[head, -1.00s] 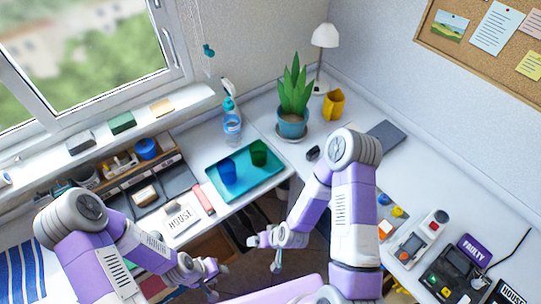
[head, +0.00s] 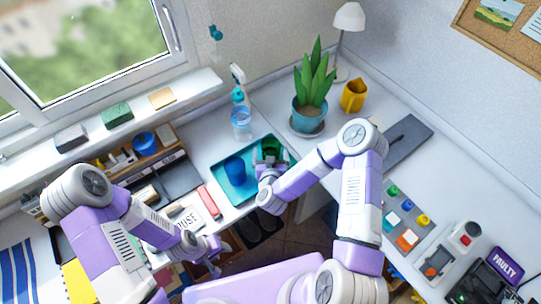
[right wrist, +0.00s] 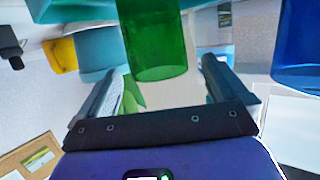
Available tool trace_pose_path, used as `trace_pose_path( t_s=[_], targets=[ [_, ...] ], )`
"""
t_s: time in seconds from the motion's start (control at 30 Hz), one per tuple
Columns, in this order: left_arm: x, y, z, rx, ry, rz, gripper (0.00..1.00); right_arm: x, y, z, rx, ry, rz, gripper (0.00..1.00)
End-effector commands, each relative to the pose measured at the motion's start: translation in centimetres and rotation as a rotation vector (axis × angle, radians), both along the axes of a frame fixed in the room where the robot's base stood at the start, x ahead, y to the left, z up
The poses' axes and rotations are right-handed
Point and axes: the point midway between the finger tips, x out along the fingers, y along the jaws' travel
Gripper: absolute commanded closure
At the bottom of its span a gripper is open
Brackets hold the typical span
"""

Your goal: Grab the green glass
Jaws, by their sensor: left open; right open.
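The green glass (head: 271,146) stands at the right end of the teal tray (head: 226,190). My right gripper (head: 268,163) is open at the glass and partly hides it in the head view. In the right wrist view, the green glass (right wrist: 156,45) shows between the two spread fingertips of the gripper (right wrist: 163,66), with gaps at both sides. The blue glass (head: 235,168) stands to its left on the tray and also shows at the right edge of the wrist view (right wrist: 300,45). My left gripper (head: 210,254) is open and empty, low in front of the desk edge.
A spray bottle (head: 240,118) stands behind the tray. A red object (head: 209,202) lies left of the tray. Devices, including a handheld unit (head: 438,260), lie at the right.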

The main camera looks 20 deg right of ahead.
Motion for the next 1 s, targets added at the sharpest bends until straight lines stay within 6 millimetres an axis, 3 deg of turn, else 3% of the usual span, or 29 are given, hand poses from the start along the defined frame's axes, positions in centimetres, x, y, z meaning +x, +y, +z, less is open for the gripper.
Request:
trace_pose_path(
  t_s=[0.3, 0.57, 1.0],
  targets=[
    [0.0, 0.0, -0.8, 0.000, -0.001, 0.000, 0.57, 3.8, -1.3, -1.3, 0.001, 0.000, 0.000, 0.00],
    [0.0, 0.0, -0.8, 0.000, -0.001, 0.000, 0.57, 4.0, -1.3, -1.3, 0.002, 0.000, 0.002, 0.00],
    [0.0, 0.0, -0.8, 0.000, -0.001, 0.000, 0.57, 4.0, -1.3, -1.3, 0.002, 0.000, 0.002, 0.67]
  ],
)
